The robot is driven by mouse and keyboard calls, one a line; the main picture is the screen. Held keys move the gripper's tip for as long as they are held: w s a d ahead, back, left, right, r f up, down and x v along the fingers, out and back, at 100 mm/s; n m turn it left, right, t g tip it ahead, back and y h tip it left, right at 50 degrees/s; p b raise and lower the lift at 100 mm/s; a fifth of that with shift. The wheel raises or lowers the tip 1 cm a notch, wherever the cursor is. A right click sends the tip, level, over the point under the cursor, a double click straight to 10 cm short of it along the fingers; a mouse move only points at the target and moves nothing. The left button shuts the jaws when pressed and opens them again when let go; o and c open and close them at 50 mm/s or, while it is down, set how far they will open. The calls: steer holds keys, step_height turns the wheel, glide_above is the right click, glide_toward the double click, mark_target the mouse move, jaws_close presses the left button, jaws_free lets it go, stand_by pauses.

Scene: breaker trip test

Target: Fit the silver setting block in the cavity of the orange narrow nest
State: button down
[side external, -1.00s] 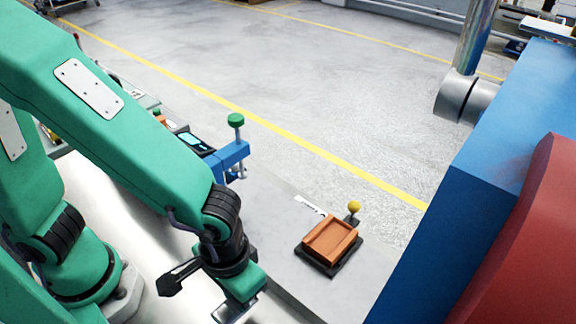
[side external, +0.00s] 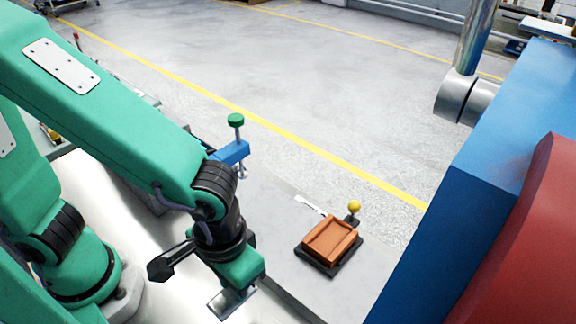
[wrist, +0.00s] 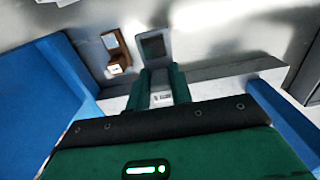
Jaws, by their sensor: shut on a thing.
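The orange narrow nest (side external: 318,254) sits on a black base on the grey bench. Its shallow rectangular cavity faces up and looks empty. A yellow ball knob (side external: 354,207) stands at its far corner. My gripper (side external: 232,297) is left of and nearer the camera than the nest, apart from it. It is shut on the silver setting block (side external: 224,304), which shows below the green gripper body. In the wrist view my two green fingers (wrist: 160,82) point away from the camera. I cannot tell whether the grey square beyond them is the block.
A blue fixture with a green knob (side external: 236,120) stands behind my arm. A white marked strip (side external: 310,205) lies behind the nest. A large blue and red machine body (side external: 480,190) fills the right. The bench between my gripper and the nest looks clear.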

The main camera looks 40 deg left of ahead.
steer(key=shift+w, duration=0.1)
steer(key=w+d+r, duration=0.2)
steer(key=w+r, duration=0.1)
steer(key=w, duration=0.7)
steer(key=w+d+r, duration=0.2)
steer(key=w+r, duration=0.1)
steer(key=w, duration=0.8)
steer(key=shift+w, duration=0.25)
steer(key=shift+f, duration=0.25)
steer(key=shift+f, duration=2.7)
steer(key=shift+f, duration=0.95)
steer(key=c, duration=1.2)
jaws_free()
steer(key=shift+o, duration=0.2)
